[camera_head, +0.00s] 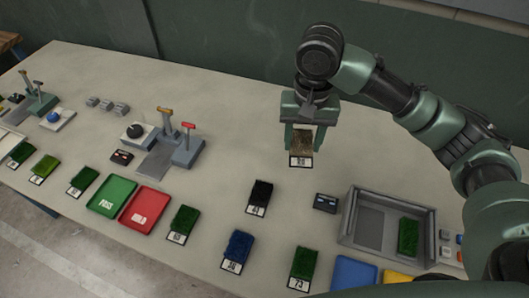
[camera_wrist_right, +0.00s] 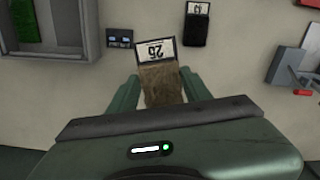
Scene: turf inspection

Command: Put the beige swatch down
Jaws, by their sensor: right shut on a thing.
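The beige swatch (camera_head: 302,144) is a small tan turf piece with a white number label at its front edge. My right gripper (camera_head: 303,138) is shut on it, with one finger on each side, over the back middle of the table. In the right wrist view the swatch (camera_wrist_right: 162,84) sits between the two green fingers (camera_wrist_right: 160,92), its label facing away from the wrist and slightly tilted. I cannot tell whether the swatch touches the table. My left gripper does not show in either view.
Black (camera_head: 260,196), blue (camera_head: 237,250) and green (camera_head: 303,268) swatches lie on the table (camera_head: 230,130). A green tray (camera_head: 112,195) and red tray (camera_head: 145,208) lie left. A grey bin (camera_head: 345,238) holding a green swatch stands right. Bare tabletop surrounds the gripper.

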